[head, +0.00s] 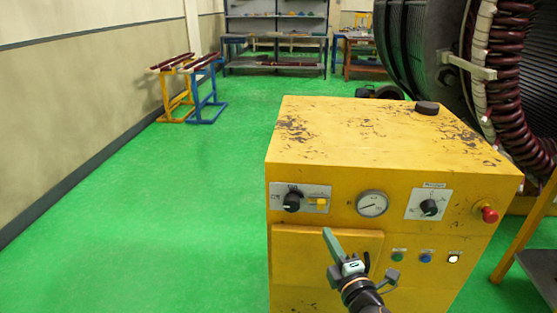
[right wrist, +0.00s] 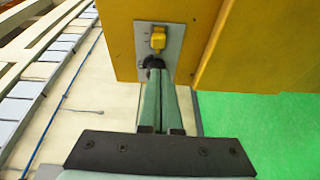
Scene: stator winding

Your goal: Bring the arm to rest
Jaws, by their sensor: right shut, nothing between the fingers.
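My right gripper (head: 328,236) shows in front of the yellow cabinet (head: 360,133), at the lower middle of the head view. Its grey-green fingers are together with nothing between them. They point up toward the panel with a black knob (head: 292,203) and a yellow switch (head: 318,203). In the right wrist view the closed fingers (right wrist: 163,75) lie in line with that panel, with the yellow switch (right wrist: 157,39) beyond the tips. The tips overlap the knob in that view; I cannot tell whether they touch it. My left gripper is not in view.
The cabinet front also carries a gauge (head: 372,204), a second dial (head: 428,208), a red button (head: 489,215) and small push buttons. A large wound stator (head: 435,60) stands behind at right. Green floor (head: 170,220) is clear at left.

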